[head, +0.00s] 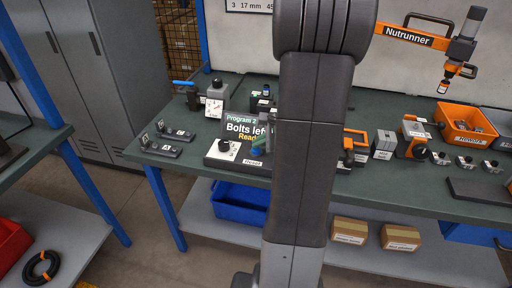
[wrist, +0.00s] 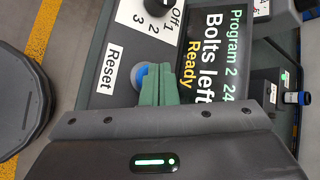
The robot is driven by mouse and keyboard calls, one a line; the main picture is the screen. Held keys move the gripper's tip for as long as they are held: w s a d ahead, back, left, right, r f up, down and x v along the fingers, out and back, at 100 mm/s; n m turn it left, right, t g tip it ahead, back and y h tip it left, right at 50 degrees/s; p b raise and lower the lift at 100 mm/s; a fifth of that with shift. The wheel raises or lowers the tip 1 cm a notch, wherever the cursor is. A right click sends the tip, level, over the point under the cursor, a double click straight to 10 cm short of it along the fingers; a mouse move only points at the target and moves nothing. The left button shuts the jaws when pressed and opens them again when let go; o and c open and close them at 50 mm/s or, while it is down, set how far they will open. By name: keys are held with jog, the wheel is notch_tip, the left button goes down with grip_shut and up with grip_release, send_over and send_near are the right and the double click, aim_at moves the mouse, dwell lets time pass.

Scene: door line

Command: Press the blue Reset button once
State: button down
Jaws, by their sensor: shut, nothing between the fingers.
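The blue Reset button (wrist: 139,75) sits on the control box beside the white "Reset" label (wrist: 111,67) in the wrist view. My gripper (wrist: 158,70) has its green fingers shut together with nothing between them. The fingertips are right beside the button and cover part of it; I cannot tell whether they touch it. In the head view the control box (head: 222,149) stands on the green bench, its label (head: 252,162) showing low at the front. My arm hides the area right of the box.
The box's screen (wrist: 213,60) reads "Program 2", "Bolts left" and "Ready". A black selector knob (wrist: 158,5) is beside it. Small fixtures (head: 168,138) stand left on the bench (head: 200,165). An orange bin (head: 464,122) and a hanging nutrunner (head: 462,50) are right.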

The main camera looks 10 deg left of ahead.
aim_at(260, 150)
jog(key=shift+r+p, duration=0.3)
jog(key=shift+r, duration=0.25)
jog(key=shift+r+p, duration=2.05)
jog(key=shift+r, duration=0.4)
